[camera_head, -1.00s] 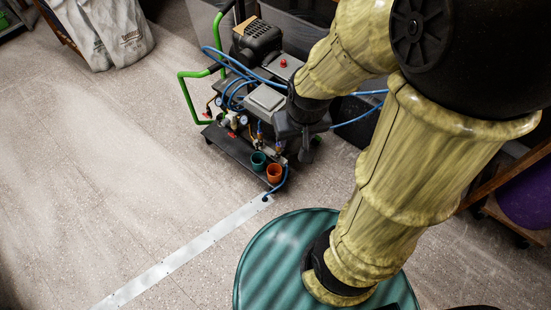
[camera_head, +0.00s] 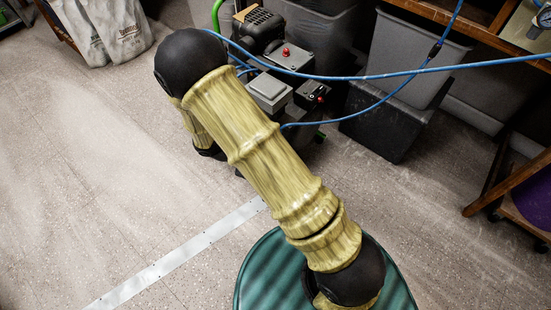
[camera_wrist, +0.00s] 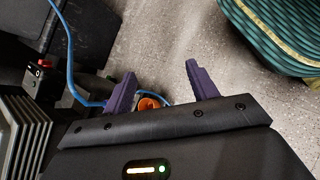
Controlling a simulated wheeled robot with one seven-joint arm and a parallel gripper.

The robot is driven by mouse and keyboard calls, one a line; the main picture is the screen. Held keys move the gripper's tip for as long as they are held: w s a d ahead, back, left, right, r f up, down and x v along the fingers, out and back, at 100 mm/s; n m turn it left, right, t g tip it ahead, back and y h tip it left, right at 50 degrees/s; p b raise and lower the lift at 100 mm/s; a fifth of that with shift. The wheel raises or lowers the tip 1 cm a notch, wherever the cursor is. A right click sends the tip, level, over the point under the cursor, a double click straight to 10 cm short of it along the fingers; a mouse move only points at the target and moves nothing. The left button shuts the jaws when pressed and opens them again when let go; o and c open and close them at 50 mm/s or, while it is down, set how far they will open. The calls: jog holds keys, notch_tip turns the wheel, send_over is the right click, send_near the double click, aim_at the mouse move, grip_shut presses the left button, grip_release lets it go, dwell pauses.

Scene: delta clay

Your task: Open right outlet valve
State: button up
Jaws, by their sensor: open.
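The compressor's motor (camera_head: 258,24) and grey boxes (camera_head: 268,92) show behind my arm in the head view. My arm hides its lower front, and the right outlet valve cannot be made out. In the wrist view, a small orange round piece (camera_wrist: 149,103) shows between the purple fingers, partly covered by my gripper's body; I cannot tell whether it belongs to the valve. My gripper (camera_wrist: 161,72) is open and its fingers hold nothing. It is hidden behind my arm in the head view.
A blue hose (camera_head: 400,76) runs across to the right, and it passes beside the left finger in the wrist view (camera_wrist: 71,70). Grey and black bins (camera_head: 395,130) stand right of the compressor. Bags (camera_head: 112,30) stand at the upper left. The left floor is clear.

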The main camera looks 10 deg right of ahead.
jog(key=w+a+f+n+t+h+b, duration=0.2)
jog(key=f+n+t, duration=0.4)
jog(key=f, duration=0.3)
jog(key=w+a+f+n+t+h+b, duration=0.3)
jog(key=a+f+n+t, duration=0.3)
jog(key=a+f, duration=0.1)
jog(key=shift+f+b, duration=0.4)
jog(key=shift+f, duration=0.45)
jog(key=b+x, duration=0.7)
jog(key=x, duration=1)
jog(key=shift+w+r+b, duration=0.1)
jog(key=shift+w+b, duration=0.1)
jog(key=shift+b, duration=0.2)
jog(key=shift+r+n, duration=0.1)
jog(key=shift+n, duration=0.2)
jog(key=c, duration=1)
